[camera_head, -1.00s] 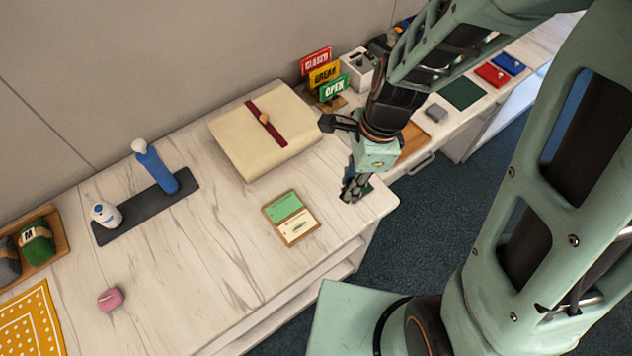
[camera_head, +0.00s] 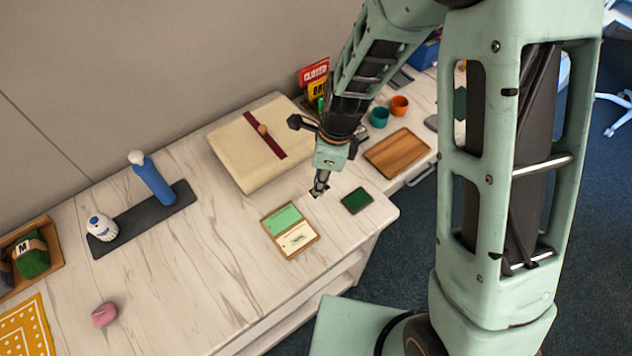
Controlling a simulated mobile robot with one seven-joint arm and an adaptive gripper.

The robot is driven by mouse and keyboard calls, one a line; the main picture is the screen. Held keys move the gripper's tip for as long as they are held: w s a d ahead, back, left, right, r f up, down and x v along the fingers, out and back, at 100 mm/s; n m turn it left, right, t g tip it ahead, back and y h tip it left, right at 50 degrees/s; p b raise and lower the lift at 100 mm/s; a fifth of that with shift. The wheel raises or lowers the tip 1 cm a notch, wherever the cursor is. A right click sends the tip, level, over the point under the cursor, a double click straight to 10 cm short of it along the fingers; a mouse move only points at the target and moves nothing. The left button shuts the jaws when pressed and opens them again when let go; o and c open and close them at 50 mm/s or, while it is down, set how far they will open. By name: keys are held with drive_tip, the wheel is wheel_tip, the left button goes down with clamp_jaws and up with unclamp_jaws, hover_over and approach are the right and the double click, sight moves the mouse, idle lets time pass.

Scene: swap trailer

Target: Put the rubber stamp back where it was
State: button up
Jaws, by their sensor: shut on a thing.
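My gripper (camera_head: 320,187) points down over the white marbled counter, between the cream box and the green ink pad. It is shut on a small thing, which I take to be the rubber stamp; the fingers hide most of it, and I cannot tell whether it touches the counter. The dark green ink pad (camera_head: 357,200) lies to the right of my gripper, near the counter's end. A wood-framed card (camera_head: 289,230) lies to the left and nearer, green on its upper half and cream with a small mark on its lower half.
A cream box (camera_head: 235,150) with a red band stands behind. A dark mat (camera_head: 182,197) holds a blue upright object (camera_head: 153,180) and a white one (camera_head: 101,228). A pink object (camera_head: 104,314) lies front left. A wooden tray (camera_head: 397,153) and cups (camera_head: 398,105) are beyond the counter's end.

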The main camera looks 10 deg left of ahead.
drive_tip(key=w+f, duration=0.1)
drive_tip(key=w+a+f+b, duration=0.1)
drive_tip(key=f, duration=0.1)
drive_tip(key=shift+a, duration=0.2)
drive_tip(key=shift+w+a+f+b, duration=0.1)
drive_tip(key=shift+f+b, duration=0.65)
drive_tip(key=shift+f, duration=0.15)
drive_tip(key=shift+w+a+f+b, duration=0.1)
drive_tip(key=shift+f+b, duration=0.6)
drive_tip(key=shift+f, duration=0.15)
drive_tip(key=shift+f, duration=0.2)
drive_tip(key=o, duration=0.9)
drive_tip(key=shift+r, duration=0.15)
drive_tip(key=r, duration=0.4)
drive_tip(key=d+r, duration=0.1)
drive_tip(key=r, duration=0.3)
drive_tip(key=d+r, duration=0.1)
drive_tip(key=r, duration=0.3)
